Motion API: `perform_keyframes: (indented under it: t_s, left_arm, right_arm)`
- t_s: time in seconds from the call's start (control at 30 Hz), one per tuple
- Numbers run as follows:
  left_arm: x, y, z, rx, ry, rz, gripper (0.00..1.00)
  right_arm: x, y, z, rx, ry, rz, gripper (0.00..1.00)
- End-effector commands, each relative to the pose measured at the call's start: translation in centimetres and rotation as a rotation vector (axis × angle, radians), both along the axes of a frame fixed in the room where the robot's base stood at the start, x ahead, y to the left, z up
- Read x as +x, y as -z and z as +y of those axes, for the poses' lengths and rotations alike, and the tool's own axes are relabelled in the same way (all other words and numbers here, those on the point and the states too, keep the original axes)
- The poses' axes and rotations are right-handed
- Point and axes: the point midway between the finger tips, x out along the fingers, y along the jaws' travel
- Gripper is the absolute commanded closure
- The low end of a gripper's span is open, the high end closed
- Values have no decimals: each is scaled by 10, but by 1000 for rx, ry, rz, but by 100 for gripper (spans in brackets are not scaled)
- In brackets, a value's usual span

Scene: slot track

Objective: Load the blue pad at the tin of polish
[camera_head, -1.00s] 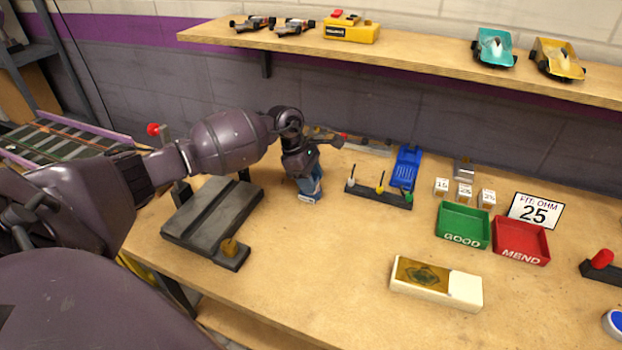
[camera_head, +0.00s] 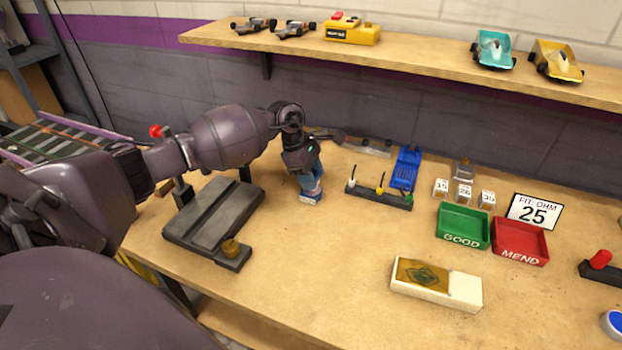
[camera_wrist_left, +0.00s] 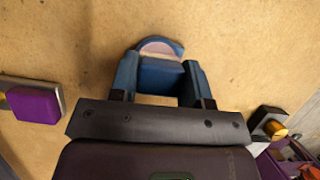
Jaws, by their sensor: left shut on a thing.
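My left gripper (camera_head: 312,184) is shut on the blue pad, low over the bench just right of the dark track stand. In the left wrist view, the blue pad (camera_wrist_left: 160,74) sits between the two blue fingers of my left gripper (camera_wrist_left: 160,82). A round tin of polish (camera_wrist_left: 156,47), with pinkish contents and a blue rim, shows just beyond the pad. Pad and tin overlap in this view; I cannot tell whether they touch. In the head view the gripper largely hides both. My right gripper is not in view.
The front middle of the bench is clear.

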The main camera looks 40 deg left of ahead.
Motion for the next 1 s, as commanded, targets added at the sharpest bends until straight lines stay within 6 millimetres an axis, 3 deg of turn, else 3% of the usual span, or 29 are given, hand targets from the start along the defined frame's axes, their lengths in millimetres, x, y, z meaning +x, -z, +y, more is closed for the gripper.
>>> perform_keyframes:
  t_s: [0.7,1.0]
  left_arm:
    - [1,-50,0,-1,-1,-5,76]
    - [1,-53,0,-1,0,-3,76]
  right_arm:
    - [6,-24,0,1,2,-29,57]
    - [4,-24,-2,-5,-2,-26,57]
